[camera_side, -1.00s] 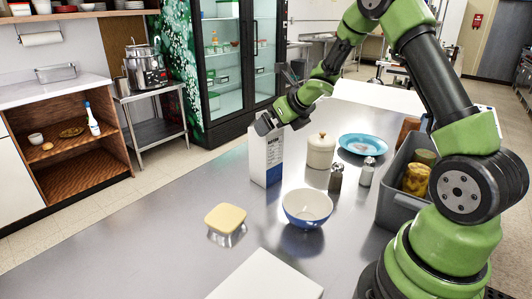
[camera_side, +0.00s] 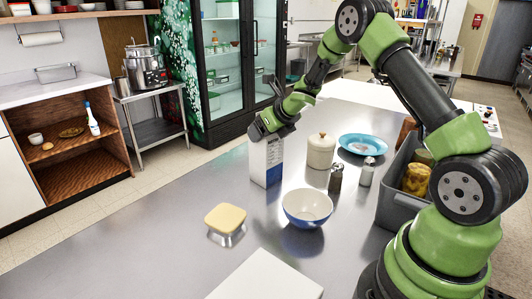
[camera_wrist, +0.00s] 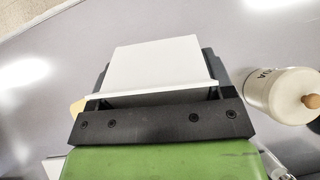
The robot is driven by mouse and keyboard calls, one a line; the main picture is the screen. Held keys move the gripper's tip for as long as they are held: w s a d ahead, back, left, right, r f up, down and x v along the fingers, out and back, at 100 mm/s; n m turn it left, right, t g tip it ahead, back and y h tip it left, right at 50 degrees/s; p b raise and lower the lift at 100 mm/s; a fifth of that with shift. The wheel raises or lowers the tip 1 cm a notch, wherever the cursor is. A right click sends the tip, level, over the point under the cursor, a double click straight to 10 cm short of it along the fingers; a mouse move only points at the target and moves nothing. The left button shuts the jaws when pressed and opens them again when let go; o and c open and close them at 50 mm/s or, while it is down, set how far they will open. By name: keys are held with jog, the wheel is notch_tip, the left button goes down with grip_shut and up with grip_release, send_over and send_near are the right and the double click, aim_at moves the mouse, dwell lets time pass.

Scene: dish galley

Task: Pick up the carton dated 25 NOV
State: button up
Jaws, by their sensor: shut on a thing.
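A white carton with a blue side panel (camera_side: 266,165) stands upright on the steel counter, at the far left of the things grouped there. My gripper (camera_side: 264,138) is at the carton's top and shut on it. In the wrist view the white carton (camera_wrist: 160,68) sits between my gripper's fingers (camera_wrist: 160,85). No date can be read on the carton in these frames. I cannot tell whether its base is clear of the counter.
A cream lidded canister (camera_side: 320,152) stands close to the carton's right. A blue plate (camera_side: 363,144), two shakers (camera_side: 336,179), a blue bowl (camera_side: 307,206) and a yellow-lidded tub (camera_side: 225,218) are nearby. A grey bin (camera_side: 393,208) holds jars. The counter's left side is clear.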

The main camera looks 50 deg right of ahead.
jog(key=shift+r, duration=0.1)
jog(key=shift+c, duration=1.3)
jog(key=shift+r, duration=0.2)
